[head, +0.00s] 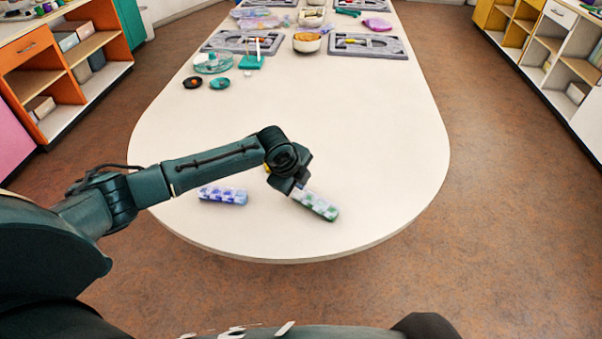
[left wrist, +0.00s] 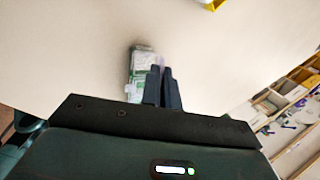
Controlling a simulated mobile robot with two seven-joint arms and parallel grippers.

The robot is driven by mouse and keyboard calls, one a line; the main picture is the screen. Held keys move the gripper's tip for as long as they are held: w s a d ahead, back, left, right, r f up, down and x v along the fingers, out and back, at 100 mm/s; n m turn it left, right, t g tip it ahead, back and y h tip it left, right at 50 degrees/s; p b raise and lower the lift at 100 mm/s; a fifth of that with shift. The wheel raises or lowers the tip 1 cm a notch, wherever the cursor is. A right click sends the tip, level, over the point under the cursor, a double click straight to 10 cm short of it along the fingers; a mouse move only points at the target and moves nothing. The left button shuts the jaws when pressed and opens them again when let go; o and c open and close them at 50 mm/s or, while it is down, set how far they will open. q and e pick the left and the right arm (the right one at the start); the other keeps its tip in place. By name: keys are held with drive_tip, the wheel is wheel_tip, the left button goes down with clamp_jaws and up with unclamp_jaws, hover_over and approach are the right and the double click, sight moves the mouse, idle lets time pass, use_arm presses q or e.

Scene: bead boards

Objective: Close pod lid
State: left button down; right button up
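A green-and-white patterned pod (head: 317,206) lies on the table near its front end. It also shows in the left wrist view (left wrist: 140,70), just left of my fingers. A blue-and-white patterned pod (head: 223,195) lies to its left. In the left wrist view the two dark fingers (left wrist: 161,72) are close together, beside the pod, with nothing clearly held. Whether they touch the pod, and how its lid stands, I cannot tell. My right gripper is out of view.
A small yellow thing (head: 267,168) shows partly behind my arm. Black and teal discs (head: 219,83), a clear dish (head: 213,62), grey trays (head: 369,46) and a bowl (head: 306,42) stand farther back. The table's middle and right are clear.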

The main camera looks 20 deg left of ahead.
use_arm(q)
drive_tip(key=shift+s+a+f+t+h, duration=0.1)
drive_tip(key=shift+s+f+t+h, duration=0.15)
drive_tip(key=shift+t, duration=0.75)
drive_tip(key=shift+s+a+f+t+h, duration=0.15)
drive_tip(key=shift+s+t+h, duration=0.15)
drive_tip(key=shift+t, duration=0.7)
drive_tip(key=shift+d, duration=0.1)
drive_tip(key=c, duration=1.6)
unclamp_jaws()
drive_tip(key=shift+c, duration=0.2)
